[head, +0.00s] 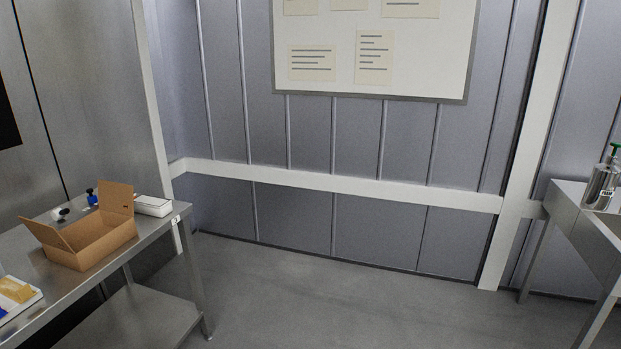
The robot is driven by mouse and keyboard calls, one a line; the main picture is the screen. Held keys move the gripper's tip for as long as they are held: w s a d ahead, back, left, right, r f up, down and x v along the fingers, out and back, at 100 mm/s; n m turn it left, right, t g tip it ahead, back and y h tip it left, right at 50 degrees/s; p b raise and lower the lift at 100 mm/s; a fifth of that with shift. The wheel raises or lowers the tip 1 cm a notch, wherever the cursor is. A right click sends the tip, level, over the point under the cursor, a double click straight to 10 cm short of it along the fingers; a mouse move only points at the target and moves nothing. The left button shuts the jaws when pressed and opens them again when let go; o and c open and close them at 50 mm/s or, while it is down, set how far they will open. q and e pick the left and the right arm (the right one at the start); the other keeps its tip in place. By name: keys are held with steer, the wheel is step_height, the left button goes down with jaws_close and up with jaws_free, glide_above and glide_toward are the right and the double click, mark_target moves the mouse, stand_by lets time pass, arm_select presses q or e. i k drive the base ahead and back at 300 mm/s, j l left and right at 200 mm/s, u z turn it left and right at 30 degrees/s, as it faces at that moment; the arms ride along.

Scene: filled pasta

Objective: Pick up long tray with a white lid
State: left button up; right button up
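A white box-like item (153,206) lies near the far right end of the steel table at the left. It may be the long tray with a white lid, but it is too small to tell for sure. Another tray (18,298) with a white rim and tan and blue contents is partly cut off at the lower left edge. Neither of my grippers is in the head view.
An open cardboard box (88,243) stands on the steel table (120,262), with small blue and black items behind it. A steel counter (580,222) with a metal dispenser (601,187) stands at the right. The grey floor (330,300) between is clear.

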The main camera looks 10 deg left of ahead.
mark_target(147, 204)
steer(key=i+j+u, duration=0.15)
steer(key=i+u, duration=0.3)
steer(key=i, duration=0.15)
steer(key=i+l+u, duration=0.1)
steer(key=i+u, duration=0.3)
steer(key=i, duration=0.15)
steer(key=i+l+u, duration=0.25)
steer(key=i+u, duration=0.65)
steer(key=i+l+u, duration=0.15)
steer(key=i+u, duration=0.2)
steer(key=u, duration=0.15)
steer(key=i+l+u, duration=0.3)
steer(key=u, duration=0.15)
steer(key=i+l+u, duration=0.3)
steer(key=l+u, duration=0.2)
